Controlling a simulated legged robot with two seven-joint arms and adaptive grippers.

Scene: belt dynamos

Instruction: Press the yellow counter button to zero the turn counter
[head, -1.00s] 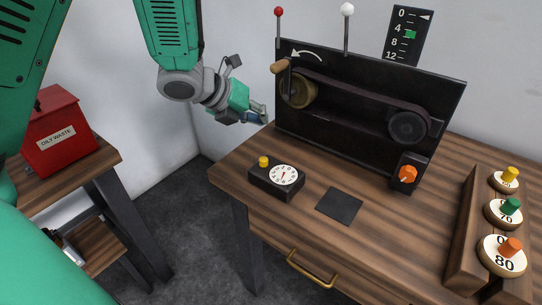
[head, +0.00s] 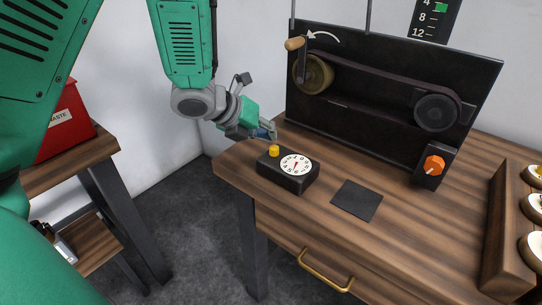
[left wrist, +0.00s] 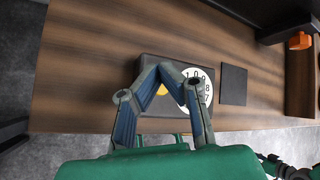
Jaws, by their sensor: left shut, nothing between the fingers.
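The turn counter (head: 288,179) is a black box with a white numbered dial (head: 296,164), near the table's front left corner. Its yellow button (head: 274,150) sits on the top left of the box. My left gripper (head: 271,134) is shut and empty, with its tips just behind and above the yellow button in the head view. In the left wrist view the closed fingers (left wrist: 159,68) overlap the counter, and part of the yellow button (left wrist: 162,89) shows between them. I cannot tell whether the tips touch the button.
A black panel with a belt, two pulleys (head: 436,112) and an orange knob (head: 434,164) stands behind the counter. A dark square pad (head: 357,200) lies to its right. A wooden rack (head: 509,235) stands far right. A red bin (head: 66,125) is left.

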